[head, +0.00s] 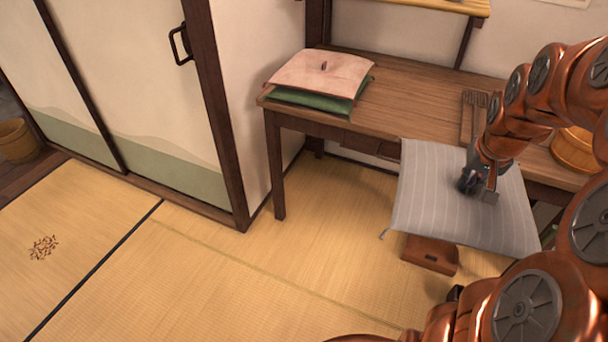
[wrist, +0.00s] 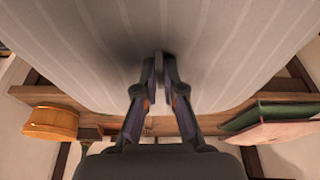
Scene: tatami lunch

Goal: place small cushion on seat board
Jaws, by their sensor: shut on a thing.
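The small cushion (head: 440,200) is grey with pale stripes, thin and square, with a tie at a corner. My gripper (head: 480,190) is shut on it near the middle of its top face. In the wrist view the cushion (wrist: 80,50) fills the upper part, with the closed fingertips of my gripper (wrist: 160,62) against it. A reddish-brown wooden piece with a dark slot (head: 430,254), perhaps the seat board, shows below the cushion's front edge. The cushion hides the rest of it, and I cannot tell whether they touch.
A wooden desk (head: 420,95) stands against the wall behind the cushion. A pink cushion (head: 310,70) lies on a green cushion (head: 315,101) at its left end. A round wooden tub (head: 573,150) stands at its right.

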